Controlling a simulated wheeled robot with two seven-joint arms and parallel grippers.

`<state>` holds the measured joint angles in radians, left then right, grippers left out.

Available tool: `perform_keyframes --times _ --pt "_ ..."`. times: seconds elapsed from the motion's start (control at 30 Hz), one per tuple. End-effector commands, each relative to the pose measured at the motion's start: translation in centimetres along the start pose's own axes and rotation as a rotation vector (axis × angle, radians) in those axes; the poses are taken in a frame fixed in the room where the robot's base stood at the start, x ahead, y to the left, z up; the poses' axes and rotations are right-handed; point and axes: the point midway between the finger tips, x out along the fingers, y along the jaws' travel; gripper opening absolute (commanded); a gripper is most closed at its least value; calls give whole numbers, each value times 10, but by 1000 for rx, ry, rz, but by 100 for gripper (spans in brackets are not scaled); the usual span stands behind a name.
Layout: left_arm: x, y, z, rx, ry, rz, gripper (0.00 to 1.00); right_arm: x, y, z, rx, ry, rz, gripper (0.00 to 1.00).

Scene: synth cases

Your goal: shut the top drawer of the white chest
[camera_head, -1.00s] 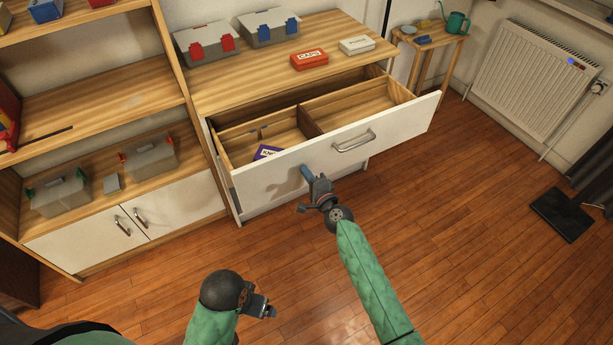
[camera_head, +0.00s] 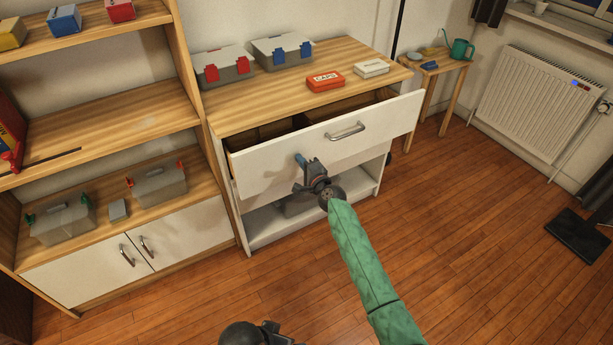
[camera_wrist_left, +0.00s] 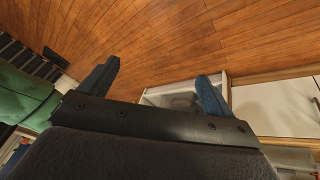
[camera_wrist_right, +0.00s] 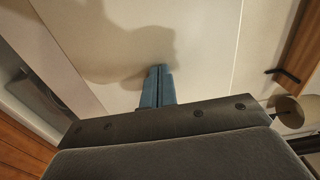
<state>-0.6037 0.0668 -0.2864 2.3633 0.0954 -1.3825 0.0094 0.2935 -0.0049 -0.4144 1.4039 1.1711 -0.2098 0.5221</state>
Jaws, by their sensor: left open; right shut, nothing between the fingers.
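The white chest (camera_head: 240,222) with a wooden top stands in the middle of the head view. Its top drawer (camera_head: 268,170) is partly out; a dark gap shows behind its white front, which has a metal handle (camera_head: 346,131). My right gripper (camera_head: 300,160) is shut and empty, its fingertips at the drawer front, left of the handle. In the right wrist view its blue fingers (camera_wrist_right: 158,85) are together against or very near the white panel (camera_wrist_right: 190,40). My left gripper (camera_wrist_left: 158,85) is open and empty over the floor, low in the head view.
A red box (camera_head: 326,81) and a white box (camera_head: 371,68) lie on the chest top, with two grey cases behind. A wooden shelf unit (camera_head: 100,93) adjoins at left. A small side table (camera_head: 436,70) and radiator (camera_head: 536,103) stand at right. The floor in front is clear.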

Motion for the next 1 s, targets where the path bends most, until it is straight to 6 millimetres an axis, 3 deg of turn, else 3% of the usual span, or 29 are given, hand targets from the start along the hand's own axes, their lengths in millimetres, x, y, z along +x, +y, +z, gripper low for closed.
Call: perform_keyframes --times 0.13,0.4,0.6,0.8,1.0 --pt "26 10 1 7 44 34 90 30 4 0 1 0 -1 0" --pt "124 -5 24 -6 128 23 90 75 3 1 0 -1 -2 0" --pt "173 -14 41 -12 178 16 90 98 2 1 0 -1 0 0" --pt "198 -19 51 -14 207 11 90 110 1 0 0 0 0 0" --pt "206 -20 55 -15 216 10 90 114 -1 0 0 1 -2 0"
